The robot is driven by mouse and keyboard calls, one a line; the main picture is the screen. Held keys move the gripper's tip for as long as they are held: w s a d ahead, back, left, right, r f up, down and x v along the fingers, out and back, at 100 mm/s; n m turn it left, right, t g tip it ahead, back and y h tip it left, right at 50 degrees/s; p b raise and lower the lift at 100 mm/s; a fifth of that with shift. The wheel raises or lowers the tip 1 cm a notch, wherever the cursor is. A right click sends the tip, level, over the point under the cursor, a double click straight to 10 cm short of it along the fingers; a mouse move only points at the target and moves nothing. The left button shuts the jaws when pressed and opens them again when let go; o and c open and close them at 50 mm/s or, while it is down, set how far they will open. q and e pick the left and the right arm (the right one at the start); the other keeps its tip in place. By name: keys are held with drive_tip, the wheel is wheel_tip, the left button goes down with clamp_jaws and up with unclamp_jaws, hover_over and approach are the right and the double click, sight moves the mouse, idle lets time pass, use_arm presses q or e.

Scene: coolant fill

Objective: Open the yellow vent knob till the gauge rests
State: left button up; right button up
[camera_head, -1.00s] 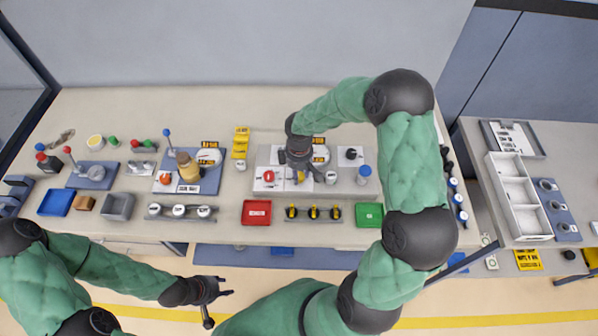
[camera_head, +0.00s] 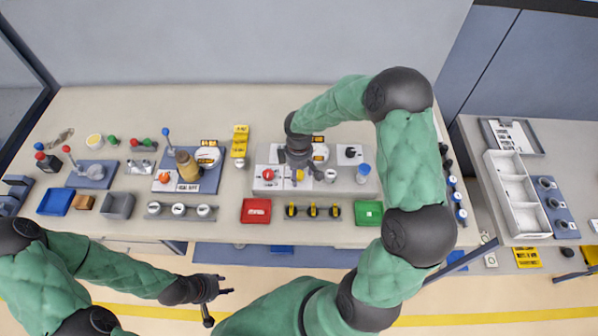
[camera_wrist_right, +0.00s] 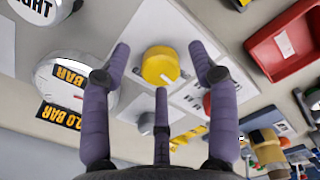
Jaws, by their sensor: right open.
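The yellow vent knob (camera_wrist_right: 160,65) sits on a white plate in the right wrist view, between the spread fingers of my right gripper (camera_wrist_right: 160,75). The fingers stand apart and I see none touching the knob. In the head view a bit of the yellow knob (camera_head: 300,175) shows under my right gripper (camera_head: 297,160). A round gauge (camera_wrist_right: 70,85) with a "BAR" label is left of the knob in the wrist view; its needle cannot be read. In the head view the gauge (camera_head: 320,152) is partly hidden. My left gripper (camera_head: 212,288) is open and empty in front of the bench.
A red knob (camera_head: 268,174), a white knob (camera_head: 331,175), a black knob (camera_head: 350,152) and a blue-capped part (camera_head: 363,171) share the grey panel. A red tray (camera_head: 256,211) and a green tray (camera_head: 368,213) lie in front. Bare bench shows behind the panel.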

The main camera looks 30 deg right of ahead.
sight(299, 174)
wheel_tip(299, 174, up, 12)
idle(0.5)
drive_tip(key=shift+f, duration=0.1)
idle(0.4)
